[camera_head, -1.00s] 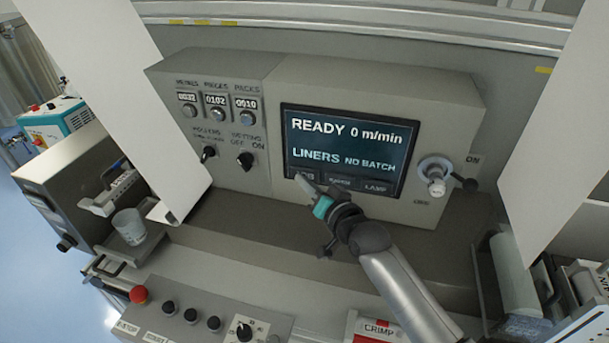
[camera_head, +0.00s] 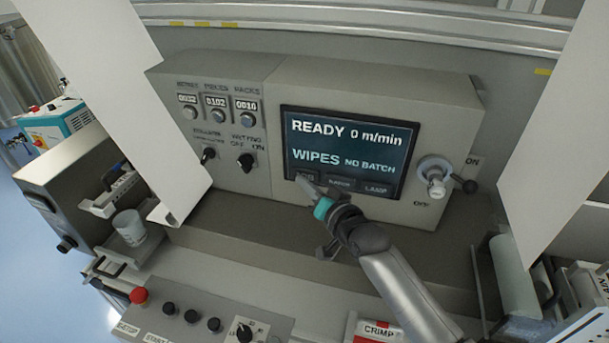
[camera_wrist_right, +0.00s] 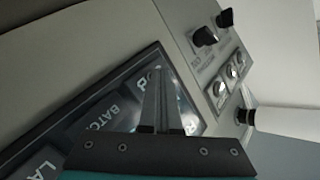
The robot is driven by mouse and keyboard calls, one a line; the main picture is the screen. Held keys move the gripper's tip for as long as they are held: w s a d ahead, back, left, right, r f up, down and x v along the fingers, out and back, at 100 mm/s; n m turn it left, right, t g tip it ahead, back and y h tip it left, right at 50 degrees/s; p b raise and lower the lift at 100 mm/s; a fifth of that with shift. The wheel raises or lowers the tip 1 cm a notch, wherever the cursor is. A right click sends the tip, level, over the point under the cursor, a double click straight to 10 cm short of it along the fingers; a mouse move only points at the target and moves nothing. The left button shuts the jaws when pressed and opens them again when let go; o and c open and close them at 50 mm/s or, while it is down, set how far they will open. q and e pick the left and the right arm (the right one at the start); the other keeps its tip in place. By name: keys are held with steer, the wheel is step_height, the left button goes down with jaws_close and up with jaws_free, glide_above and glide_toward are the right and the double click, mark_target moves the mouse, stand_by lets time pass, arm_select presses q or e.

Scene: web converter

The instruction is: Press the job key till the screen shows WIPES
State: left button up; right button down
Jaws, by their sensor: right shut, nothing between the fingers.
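The screen (camera_head: 345,150) on the grey cabinet reads READY 0 m/min, with WIPES and NO BATCH below. Along its bottom edge is a row of keys; the job key (camera_head: 306,177) is at the left, partly covered by my fingertips. My right gripper (camera_head: 308,187) is shut and empty, its tips at the job key. In the right wrist view the shut fingers (camera_wrist_right: 160,95) reach over the screen's key row, near the job key end; the BATCH key (camera_wrist_right: 105,118) lies beside them. I cannot tell whether the tips touch. My left gripper is not in view.
Right of the screen is a knob with a lever (camera_head: 435,175). Counters and two dark knobs (camera_head: 246,160) are on the left. White panels (camera_head: 560,150) flank the cabinet. A control box with a red stop button (camera_head: 139,296) is at the front left.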

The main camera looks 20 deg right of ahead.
steer(key=shift+s+a+p, duration=0.35)
steer(key=shift+s+p, duration=0.1)
steer(key=shift+s, duration=0.15)
steer(key=s+a+p, duration=0.1)
steer(key=s, duration=0.1)
steer(key=s+a+p, duration=0.2)
steer(key=shift+s, duration=0.1)
steer(key=shift+d, duration=0.1)
stand_by(0.8)
